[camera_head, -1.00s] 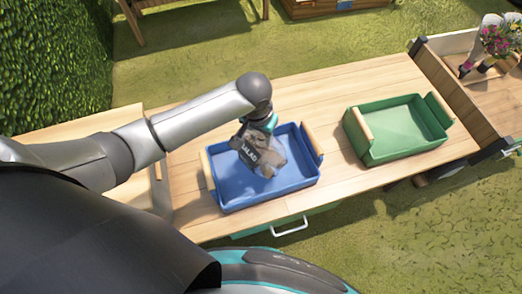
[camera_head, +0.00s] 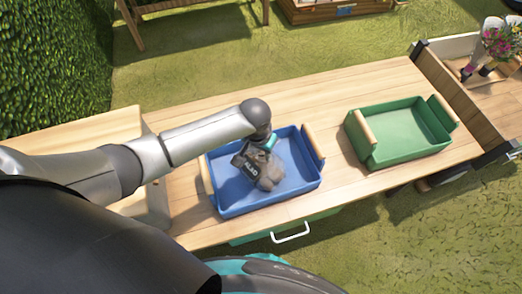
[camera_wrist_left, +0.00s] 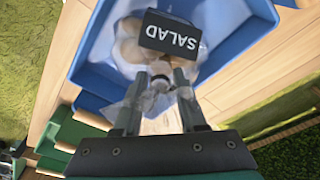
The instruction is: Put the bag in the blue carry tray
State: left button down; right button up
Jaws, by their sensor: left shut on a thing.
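The bag (camera_head: 268,172) is clear plastic with brownish round contents and a dark label reading SALAD. It is inside the outline of the blue carry tray (camera_head: 239,203) on the wooden table; I cannot tell whether it touches the tray floor. My left gripper (camera_head: 268,146) is over the tray. In the left wrist view, the left gripper (camera_wrist_left: 160,92) is shut on the gathered neck of the bag (camera_wrist_left: 128,50), with the blue tray (camera_wrist_left: 228,44) around and beneath it. My right gripper is not in view.
A green carry tray (camera_head: 408,140) stands empty to the right on the table (camera_head: 300,96). A wooden cart (camera_head: 476,92) with boots and flowers (camera_head: 503,40) adjoins the table's right end. Bare tabletop lies between the trays and behind them.

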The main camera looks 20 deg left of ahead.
aim_at(258, 165)
pick_arm(q)
jog(key=shift+c, duration=2.3)
grip_release()
notch_tip(258, 165, up, 12)
jog(key=s+p, duration=0.1)
jog(key=p, duration=0.3)
jog(key=shift+s+a, duration=0.15)
jog(key=shift+s, duration=0.25)
